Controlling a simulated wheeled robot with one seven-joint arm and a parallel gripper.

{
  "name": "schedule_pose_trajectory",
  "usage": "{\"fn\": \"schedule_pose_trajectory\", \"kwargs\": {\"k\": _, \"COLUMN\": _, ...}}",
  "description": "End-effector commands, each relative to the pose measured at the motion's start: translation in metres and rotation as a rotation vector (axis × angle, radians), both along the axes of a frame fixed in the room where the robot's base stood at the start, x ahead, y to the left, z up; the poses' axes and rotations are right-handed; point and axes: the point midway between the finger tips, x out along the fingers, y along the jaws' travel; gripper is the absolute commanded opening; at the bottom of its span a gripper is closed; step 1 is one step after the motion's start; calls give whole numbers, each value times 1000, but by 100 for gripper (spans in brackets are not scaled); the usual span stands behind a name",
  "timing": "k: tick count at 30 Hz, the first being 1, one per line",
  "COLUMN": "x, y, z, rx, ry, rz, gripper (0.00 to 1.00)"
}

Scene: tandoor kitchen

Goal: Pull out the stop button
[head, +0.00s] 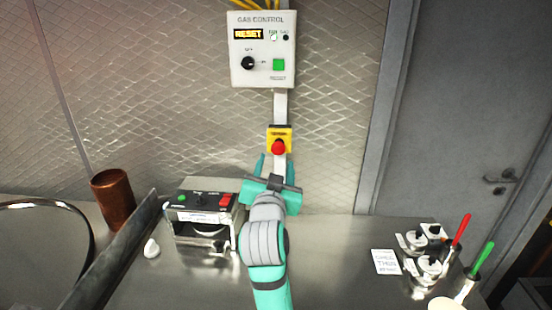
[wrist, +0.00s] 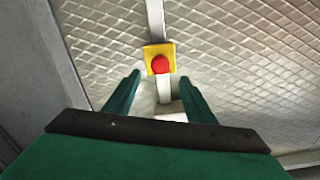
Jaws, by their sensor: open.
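The stop button (head: 278,147) is a red mushroom knob on a yellow box (head: 279,132), mounted on a pale vertical conduit on the wall. It also shows in the wrist view (wrist: 160,64), just beyond and between the fingers in the picture. My gripper (head: 275,166) is open and empty, pointing at the wall just below the button in the head view. The fingers (wrist: 158,92) stand apart on either side of the conduit in the wrist view. No contact with the button shows.
The gas control panel (head: 262,49) above shows RESET, with a black knob and a green button. A small metal unit (head: 200,215) with switches, a copper cup (head: 112,196) and a metal bar stand left on the counter. Several valve parts and a card (head: 386,262) lie right.

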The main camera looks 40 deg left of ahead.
Motion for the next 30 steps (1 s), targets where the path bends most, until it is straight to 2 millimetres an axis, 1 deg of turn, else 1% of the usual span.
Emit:
{"fn": "schedule_pose_trajectory", "kwargs": {"k": 1, "x": -7, "y": -4, "z": -1, "rx": -1, "ry": 1, "rz": 0, "gripper": 50}}
{"fn": "schedule_pose_trajectory", "kwargs": {"k": 3, "x": -14, "y": -8, "z": 0, "rx": 0, "ry": 0, "rz": 1, "gripper": 50}}
{"fn": "schedule_pose_trajectory", "kwargs": {"k": 7, "x": -22, "y": -12, "z": 0, "rx": -1, "ry": 0, "rz": 1, "gripper": 50}}
{"fn": "schedule_pose_trajectory", "kwargs": {"k": 12, "x": -24, "y": -14, "z": -1, "rx": -1, "ry": 0, "rz": 0, "gripper": 50}}
{"fn": "schedule_pose_trajectory", "kwargs": {"k": 21, "x": -27, "y": -7, "z": 0, "rx": -1, "ry": 1, "rz": 12, "gripper": 50}}
{"fn": "schedule_pose_trajectory", "kwargs": {"k": 30, "x": -26, "y": -9, "z": -1, "rx": 0, "ry": 1, "rz": 9, "gripper": 50}}
